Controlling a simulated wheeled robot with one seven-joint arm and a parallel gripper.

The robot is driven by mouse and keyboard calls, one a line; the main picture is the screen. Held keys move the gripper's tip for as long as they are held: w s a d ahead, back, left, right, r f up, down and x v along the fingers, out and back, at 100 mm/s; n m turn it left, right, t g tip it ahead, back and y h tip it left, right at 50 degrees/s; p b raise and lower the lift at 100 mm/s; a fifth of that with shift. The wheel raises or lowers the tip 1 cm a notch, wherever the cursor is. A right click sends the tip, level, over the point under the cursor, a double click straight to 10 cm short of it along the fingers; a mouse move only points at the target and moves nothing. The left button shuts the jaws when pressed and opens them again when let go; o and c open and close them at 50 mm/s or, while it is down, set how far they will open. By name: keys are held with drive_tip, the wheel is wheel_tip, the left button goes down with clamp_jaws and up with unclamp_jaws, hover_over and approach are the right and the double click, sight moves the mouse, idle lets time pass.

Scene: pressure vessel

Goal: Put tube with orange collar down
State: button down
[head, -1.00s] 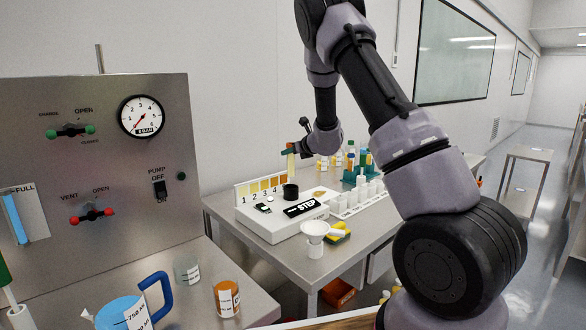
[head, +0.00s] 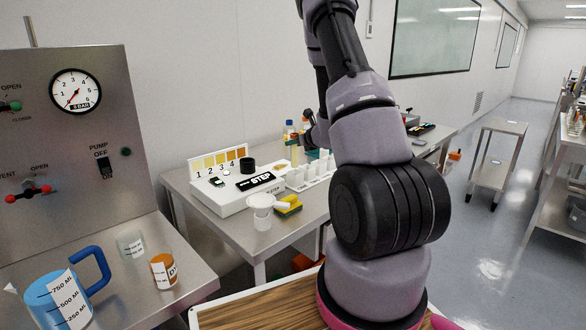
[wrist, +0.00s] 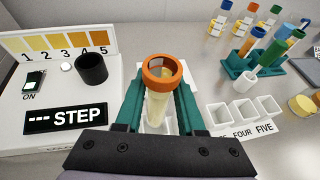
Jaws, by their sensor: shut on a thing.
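The tube with the orange collar (wrist: 158,105) stands roughly upright between the green fingers of my gripper (wrist: 160,92) in the wrist view. The fingers are shut on it from both sides, with the open collar facing the camera. In the head view the tube (head: 294,154) is small beside the white box. A white rack of square wells (wrist: 246,112), with FOUR and FIVE legible, extends to the right of the tube. A white well edge shows just below the tube. Whether the tube's bottom is inside a well is hidden.
A white STEP box (wrist: 60,122) with a colour chart and black cup (wrist: 91,69) is left of the gripper. A green rack (wrist: 240,66) with tubes and several capped bottles stand to the right and behind.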

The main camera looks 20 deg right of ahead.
sight(297, 158)
drive_tip(key=shift+f, duration=3.2)
drive_tip(key=c, duration=0.5)
unclamp_jaws()
drive_tip(key=shift+f, duration=0.15)
